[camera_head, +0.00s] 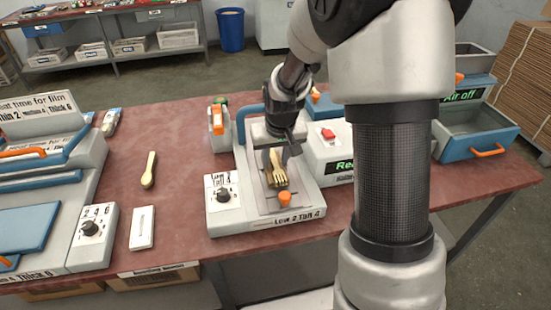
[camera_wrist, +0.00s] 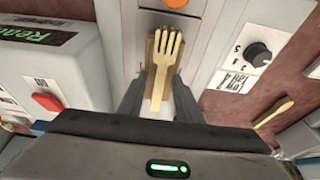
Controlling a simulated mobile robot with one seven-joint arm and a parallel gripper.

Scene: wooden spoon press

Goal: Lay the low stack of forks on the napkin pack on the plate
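A pale wooden fork (camera_head: 278,166), top of what seems a low stack, lies over the metal plate of the small press. It also shows in the wrist view (camera_wrist: 165,65), tines away from me. A brown edge shows beside and under it; whether this is the napkin pack or lower forks, I cannot tell. The press plate (camera_head: 301,197) is grey, with an orange knob at its front. My gripper (camera_head: 278,158) points down over the plate. In the wrist view its fingers (camera_wrist: 160,85) stand on either side of the fork's handle, with small gaps showing.
A wooden spoon (camera_head: 149,170) lies on the red table to the left, near a white block (camera_head: 142,228). A dial box (camera_head: 223,195) is beside the plate. A white box with a red button (camera_head: 328,134) stands right, and a blue-grey drawer unit (camera_head: 475,135) farther right.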

